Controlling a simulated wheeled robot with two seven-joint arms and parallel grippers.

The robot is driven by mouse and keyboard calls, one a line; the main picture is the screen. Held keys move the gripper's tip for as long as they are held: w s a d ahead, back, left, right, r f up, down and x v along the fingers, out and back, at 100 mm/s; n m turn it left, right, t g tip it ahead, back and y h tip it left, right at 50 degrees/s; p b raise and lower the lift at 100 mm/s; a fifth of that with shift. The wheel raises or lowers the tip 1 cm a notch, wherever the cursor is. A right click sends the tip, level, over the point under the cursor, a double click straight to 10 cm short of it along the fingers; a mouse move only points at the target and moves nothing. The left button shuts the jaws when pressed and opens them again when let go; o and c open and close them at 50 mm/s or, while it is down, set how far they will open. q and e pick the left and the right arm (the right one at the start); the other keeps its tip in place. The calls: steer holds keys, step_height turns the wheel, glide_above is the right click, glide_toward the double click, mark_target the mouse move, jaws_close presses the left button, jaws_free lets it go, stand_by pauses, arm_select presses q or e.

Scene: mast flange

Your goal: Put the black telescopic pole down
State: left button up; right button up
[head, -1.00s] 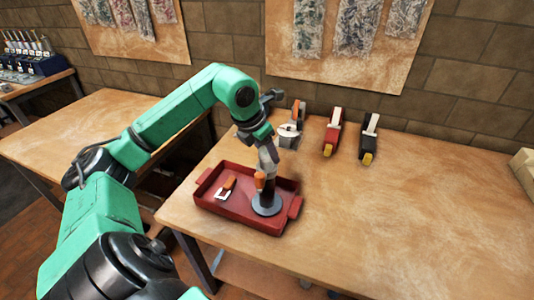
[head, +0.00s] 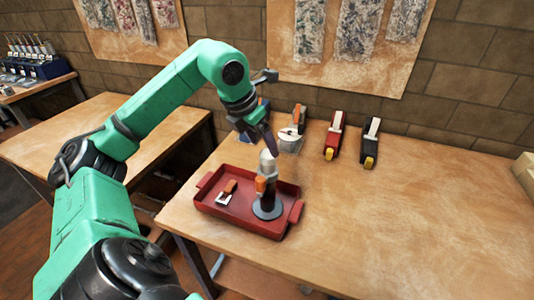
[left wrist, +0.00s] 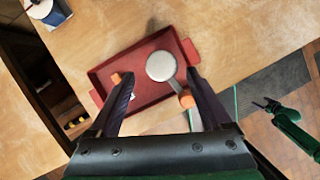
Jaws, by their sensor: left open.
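The black telescopic pole (head: 268,200) stands upright in the red tray (head: 228,218) on its round grey base, with a pale grey top and an orange clamp on its side. In the left wrist view its round pale top (left wrist: 161,66) faces the camera, with the orange clamp (left wrist: 186,99) beside it. My left gripper (head: 268,147) is open and empty just above the pole's top, pointing down. In the left wrist view its two fingers (left wrist: 160,78) show on either side of the pole. My right gripper (left wrist: 267,103) shows small at the right of that view; its jaws are unclear.
A small orange-and-white part (head: 227,192) lies in the tray's left half. Behind the tray stand a grey tape dispenser (head: 290,138), a red one (head: 333,140) and a black one (head: 369,145). The right side of the table (head: 420,220) is clear.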

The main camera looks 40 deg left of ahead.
arm_select(q)
steer(key=p+v, duration=0.1)
steer(key=v, duration=0.5)
steer(key=shift+s+r, duration=0.1)
